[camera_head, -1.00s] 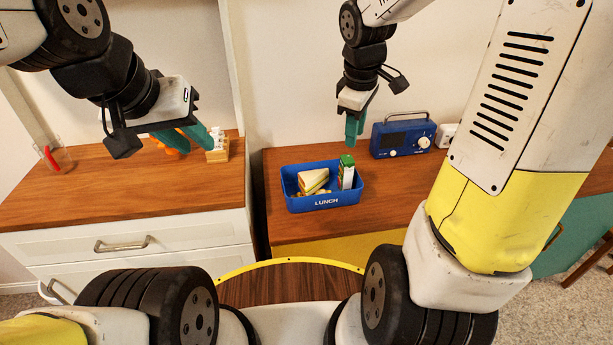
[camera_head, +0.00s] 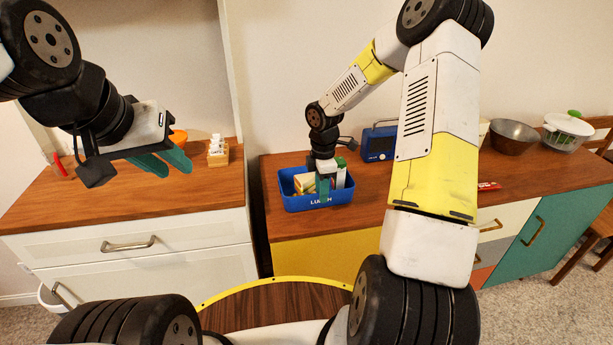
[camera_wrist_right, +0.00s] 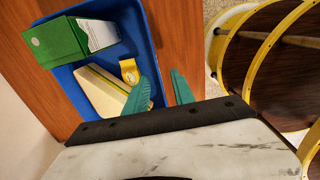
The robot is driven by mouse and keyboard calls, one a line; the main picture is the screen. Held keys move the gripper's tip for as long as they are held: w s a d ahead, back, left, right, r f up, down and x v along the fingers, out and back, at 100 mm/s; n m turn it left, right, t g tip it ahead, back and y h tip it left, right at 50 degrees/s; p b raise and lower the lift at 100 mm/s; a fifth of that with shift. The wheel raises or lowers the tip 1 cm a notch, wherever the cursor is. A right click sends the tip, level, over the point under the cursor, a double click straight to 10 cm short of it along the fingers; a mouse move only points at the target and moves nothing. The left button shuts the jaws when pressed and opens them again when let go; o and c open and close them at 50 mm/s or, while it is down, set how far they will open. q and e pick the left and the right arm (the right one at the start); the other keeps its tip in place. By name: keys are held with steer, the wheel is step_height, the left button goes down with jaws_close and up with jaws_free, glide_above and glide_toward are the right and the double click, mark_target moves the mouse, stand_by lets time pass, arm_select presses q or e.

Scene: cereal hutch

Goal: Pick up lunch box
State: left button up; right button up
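The lunch box (camera_head: 292,204) is an open blue tray marked "LUNCH" on the wooden counter. It holds a sandwich (camera_wrist_right: 100,90) and a green-and-white carton (camera_wrist_right: 58,42). A small yellow item (camera_wrist_right: 129,71) also lies in it. My right gripper (camera_head: 323,192) points down at the box's front wall and hides part of the lettering. In the right wrist view my right gripper (camera_wrist_right: 161,92) is open, one teal finger inside the box and the other outside, with the rim between them and gaps showing. My left gripper (camera_head: 178,168) is open and empty above the left counter.
A blue radio (camera_head: 378,143) stands behind the lunch box. A metal bowl (camera_head: 513,136) and a white colander (camera_head: 566,131) stand further right. A small wooden rack (camera_head: 218,155) is on the left counter. A gap separates the two cabinets.

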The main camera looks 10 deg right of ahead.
steer(key=shift+f, duration=1.4)
jaws_close()
